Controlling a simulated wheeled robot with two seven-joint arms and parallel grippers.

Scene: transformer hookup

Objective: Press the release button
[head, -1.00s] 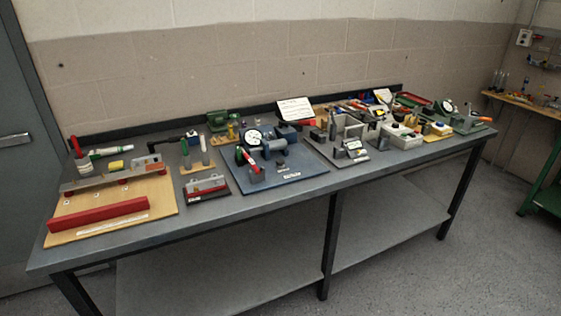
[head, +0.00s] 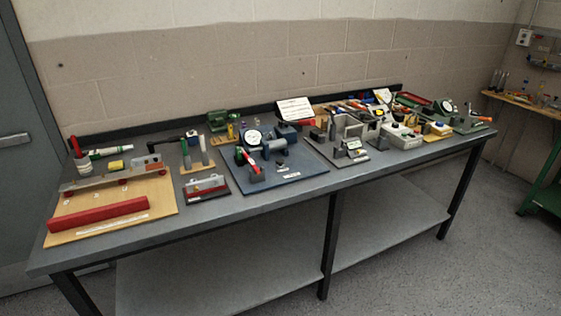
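No gripper of mine shows in the head view. I cannot single out the release button. A grey and white box (head: 401,136) with small dark and coloured details on top sits on the right half of the bench, but it is too small to read. A yellow block with a blue and white top (head: 438,129) stands to its right. A blue plate (head: 285,178) at the bench middle carries a round dial gauge (head: 253,137) and a blue-grey cylinder (head: 278,148).
The long grey workbench (head: 240,210) has a lower shelf and crowded fixtures on top. A wooden board (head: 166,200) with a red bar (head: 98,214) lies at the left. A narrow front strip is bare. A green stand (head: 546,190) and a second bench (head: 530,105) are at right.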

